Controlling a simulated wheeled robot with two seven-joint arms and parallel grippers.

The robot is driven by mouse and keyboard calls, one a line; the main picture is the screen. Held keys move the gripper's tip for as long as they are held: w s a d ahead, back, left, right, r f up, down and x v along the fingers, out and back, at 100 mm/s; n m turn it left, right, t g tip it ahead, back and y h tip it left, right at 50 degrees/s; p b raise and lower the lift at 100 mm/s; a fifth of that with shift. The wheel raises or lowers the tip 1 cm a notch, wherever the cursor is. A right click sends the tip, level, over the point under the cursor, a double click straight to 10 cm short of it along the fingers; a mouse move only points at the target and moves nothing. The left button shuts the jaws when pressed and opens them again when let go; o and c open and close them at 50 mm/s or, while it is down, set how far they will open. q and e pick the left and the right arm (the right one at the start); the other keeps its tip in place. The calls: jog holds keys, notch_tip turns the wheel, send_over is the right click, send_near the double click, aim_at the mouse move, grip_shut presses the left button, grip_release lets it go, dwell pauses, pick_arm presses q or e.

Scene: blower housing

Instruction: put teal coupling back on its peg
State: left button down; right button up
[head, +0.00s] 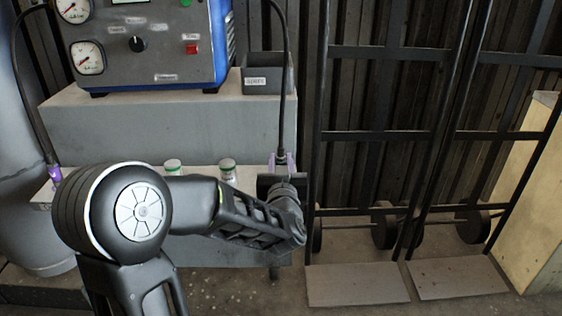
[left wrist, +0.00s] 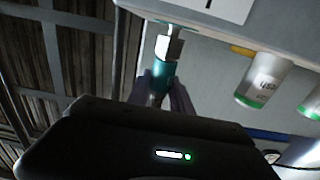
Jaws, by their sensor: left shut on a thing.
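The teal coupling (left wrist: 162,74) shows in the left wrist view between the two purple-grey fingers of my left gripper (left wrist: 164,98), which is shut on it. A silver hex fitting (left wrist: 169,47) lines up with the coupling's end and reaches toward the grey bench face; I cannot tell whether the coupling is seated on it. In the head view my left gripper (head: 283,162) is at the right front end of the bench, at the lower end of a black hose (head: 282,95). The coupling itself is hidden there. My right gripper is not in view.
A gauge panel (head: 150,50) and a dark bin (head: 265,80) stand on the grey bench (head: 130,125). Two green-and-white cans (head: 173,167) (head: 227,168) stand on its lower ledge near my arm. A purple hose end (head: 55,173) is at left. Hand trucks (head: 385,135) stand at right.

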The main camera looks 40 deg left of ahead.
pick_arm(q)
jog(key=shift+f+b, duration=0.45)
jog(key=shift+f, duration=0.1)
jog(key=c, duration=1.1)
grip_release()
jog(key=shift+p+v, duration=0.7)
jog(key=shift+v, duration=3.2)
